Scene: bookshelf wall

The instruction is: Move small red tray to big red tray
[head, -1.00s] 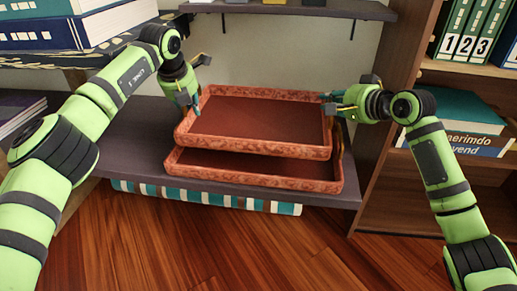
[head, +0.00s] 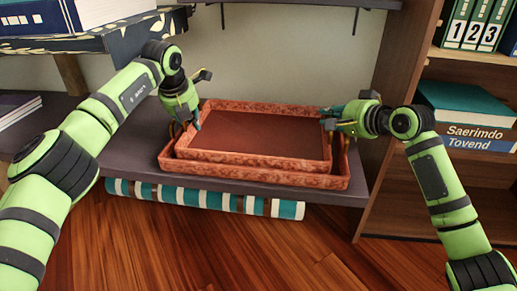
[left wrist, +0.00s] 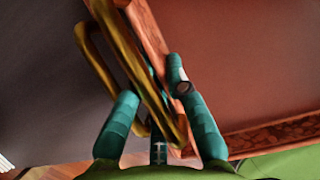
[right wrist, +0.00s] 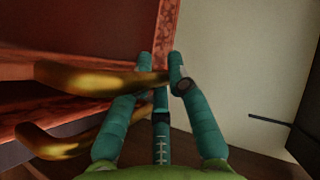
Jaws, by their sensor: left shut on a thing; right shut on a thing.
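The small red tray (head: 262,133), with a patterned rim, is level over the big red tray (head: 255,174). The big tray lies on the grey shelf, and its front wall shows below the small one. Whether the two trays touch is hidden. My left gripper (head: 191,121) is shut at the small tray's left end; the left wrist view shows its fingers around a gold handle (left wrist: 150,75) beside the tray wall. My right gripper (head: 332,119) is shut at the right end. The right wrist view shows a gold handle (right wrist: 95,80) at its fingers and another gold handle (right wrist: 55,142) lower down.
The grey shelf (head: 115,160) has free room left of the trays. A teal-and-white striped row of books (head: 215,197) is under its front edge. A brown bookcase side (head: 395,110) stands close on the right. Another shelf (head: 290,18) is above.

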